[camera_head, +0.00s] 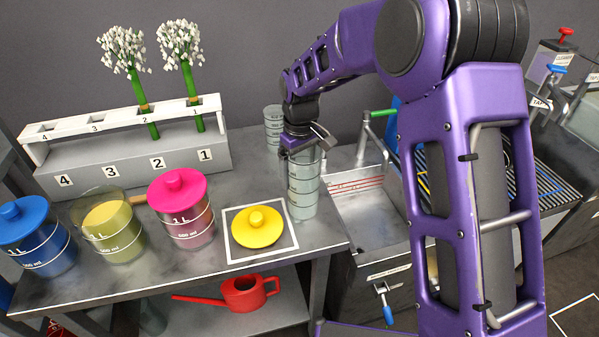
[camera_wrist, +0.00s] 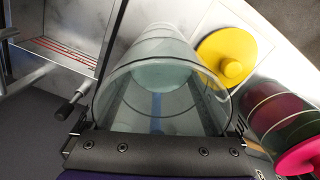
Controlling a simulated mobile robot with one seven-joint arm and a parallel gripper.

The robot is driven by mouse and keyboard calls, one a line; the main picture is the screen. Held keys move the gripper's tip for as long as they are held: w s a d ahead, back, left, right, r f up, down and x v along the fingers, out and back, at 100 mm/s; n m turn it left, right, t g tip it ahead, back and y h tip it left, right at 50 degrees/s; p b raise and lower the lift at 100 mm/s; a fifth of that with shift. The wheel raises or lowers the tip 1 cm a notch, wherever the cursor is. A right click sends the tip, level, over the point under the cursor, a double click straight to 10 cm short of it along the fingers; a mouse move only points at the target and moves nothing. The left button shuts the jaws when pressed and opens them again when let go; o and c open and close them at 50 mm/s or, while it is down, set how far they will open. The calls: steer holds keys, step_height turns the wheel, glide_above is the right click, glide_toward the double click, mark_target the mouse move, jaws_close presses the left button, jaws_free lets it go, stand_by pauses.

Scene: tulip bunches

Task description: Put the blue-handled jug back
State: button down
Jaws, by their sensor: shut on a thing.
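A tall clear jug (camera_head: 303,185) with dark level marks and pale bluish contents is upright at the right end of the counter, just right of the yellow lid. My gripper (camera_head: 303,146) is shut on it near the rim, from above. In the wrist view the round mouth of the jug (camera_wrist: 160,72) fills the middle, between my fingers. A narrow blue strip shows through its glass, perhaps the handle; I cannot tell for sure. I cannot tell whether its base touches the counter.
A yellow lid (camera_head: 258,228) lies on a white-outlined square. Lidded pink (camera_head: 182,210) and blue (camera_head: 36,238) vessels and an open olive one (camera_head: 108,228) stand left. Another clear vessel (camera_head: 273,128) stands behind. A sink (camera_head: 365,205) lies right, a flower rack (camera_head: 130,160) back left.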

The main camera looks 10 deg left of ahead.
steer(key=shift+r, duration=0.1)
jaws_free()
step_height(320, 180, up, 12)
steer(key=p, duration=0.1)
steer(key=shift+p, duration=0.4)
steer(key=shift+d, duration=0.1)
